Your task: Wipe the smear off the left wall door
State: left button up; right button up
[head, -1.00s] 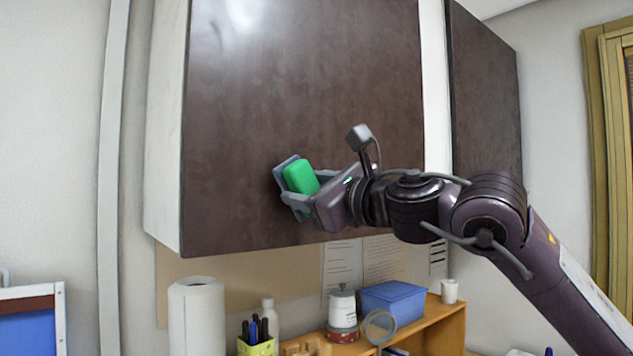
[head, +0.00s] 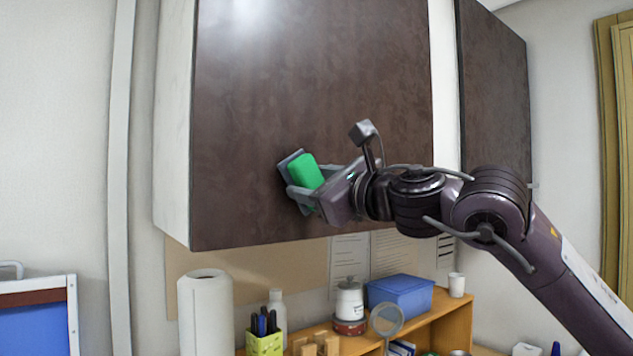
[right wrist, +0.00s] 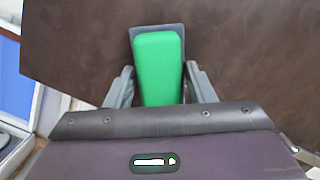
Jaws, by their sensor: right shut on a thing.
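The left wall door (head: 310,80) is a dark brown cabinet front, and it shows close up in the right wrist view (right wrist: 230,60). My right gripper (head: 307,180) is at the lower middle of this door. It is shut on a green block with a grey pad (head: 306,171), whose grey face is at or very near the door surface. The block also shows in the right wrist view (right wrist: 158,68), between the two fingers. I cannot make out a distinct smear on the door; a pale glare lies at its top. My left gripper is not in view.
A second dark door (head: 495,85) is to the right. Below stand a paper towel roll (head: 205,315), a green pen holder (head: 264,343), a white canister (head: 349,300) and a blue box (head: 401,296) on a wooden shelf (head: 450,320). A blue-panelled frame (head: 40,320) is at lower left.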

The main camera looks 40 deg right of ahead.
jog(key=shift+w+p, duration=0.35)
jog(key=shift+w, duration=0.25)
jog(key=shift+d, duration=0.1)
jog(key=shift+s+d+f+b, duration=0.15)
jog(key=shift+d+b, duration=0.6)
jog(key=shift+d, duration=0.1)
jog(key=shift+s+d+b, duration=0.1)
jog(key=shift+d+b, duration=0.35)
jog(key=shift+d, duration=0.7)
jog(key=shift+w+a+r+p, duration=0.15)
jog(key=shift+a+p, duration=0.2)
jog(key=shift+a, duration=0.3)
jog(key=shift+w+a+r+p, duration=0.1)
jog(key=shift+a+p, duration=0.2)
jog(key=shift+a, duration=0.35)
jog(key=shift+a+f, duration=0.1)
jog(key=shift+a, duration=0.55)
